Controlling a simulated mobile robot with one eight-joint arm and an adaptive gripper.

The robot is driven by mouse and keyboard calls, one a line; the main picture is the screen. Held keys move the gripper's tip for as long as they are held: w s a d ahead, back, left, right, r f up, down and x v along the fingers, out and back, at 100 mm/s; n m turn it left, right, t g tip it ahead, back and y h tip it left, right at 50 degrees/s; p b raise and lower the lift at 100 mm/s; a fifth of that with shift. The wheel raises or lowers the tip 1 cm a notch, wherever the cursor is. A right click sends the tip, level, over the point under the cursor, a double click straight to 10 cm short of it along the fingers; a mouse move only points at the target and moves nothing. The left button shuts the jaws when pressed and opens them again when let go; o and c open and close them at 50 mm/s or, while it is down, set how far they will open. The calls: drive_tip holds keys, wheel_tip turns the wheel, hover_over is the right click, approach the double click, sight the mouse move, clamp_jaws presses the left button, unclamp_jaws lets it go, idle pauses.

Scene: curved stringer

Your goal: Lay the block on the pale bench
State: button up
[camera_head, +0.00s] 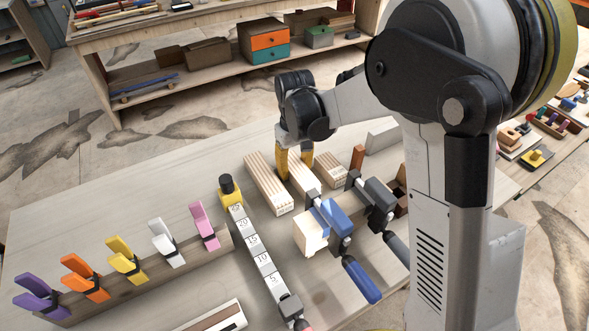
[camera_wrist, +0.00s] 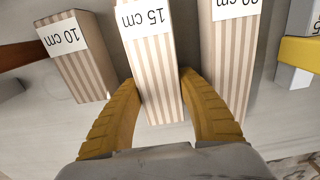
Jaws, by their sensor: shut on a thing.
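The middle block (camera_head: 302,180), marked 15 cm in the wrist view (camera_wrist: 150,60), is between the yellow fingers of my gripper (camera_head: 295,160). My gripper (camera_wrist: 160,95) is shut on this block, one finger on each long side. The 20 cm block (camera_head: 268,182) is apart on one side, also in the wrist view (camera_wrist: 230,55). The 10 cm block (camera_head: 331,167) is on the other side, also in the wrist view (camera_wrist: 78,65). I cannot tell whether the held block touches the bench.
Colored clamps (camera_head: 125,260) line a wooden strip at the left. A numbered ruler bar (camera_head: 260,255) lies left of a blue-handled clamp (camera_head: 340,235). Another bench with a shelf (camera_head: 150,85) stands behind.

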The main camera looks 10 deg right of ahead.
sight(295, 164)
drive_tip(key=shift+f, duration=0.2)
drive_tip(key=o, duration=1.3)
drive_tip(key=shift+r, duration=0.1)
wheel_tip(295, 164, up, 12)
drive_tip(key=p, duration=0.4)
drive_tip(key=s+d+r+m+t, duration=0.2)
drive_tip(key=s+d+r+t, duration=0.1)
drive_tip(key=s+d+r, duration=0.6)
drive_tip(key=s+m+t, duration=0.1)
drive_tip(key=s, duration=0.3)
drive_tip(key=s+d+f+t, duration=0.1)
drive_tip(key=s, duration=0.3)
drive_tip(key=s+d+f+m+t, duration=0.1)
drive_tip(key=s+t, duration=0.1)
drive_tip(key=s, duration=0.1)
drive_tip(key=shift+s+d+f+m, duration=0.1)
drive_tip(key=shift+s+d+m, duration=0.2)
drive_tip(key=shift+s, duration=0.1)
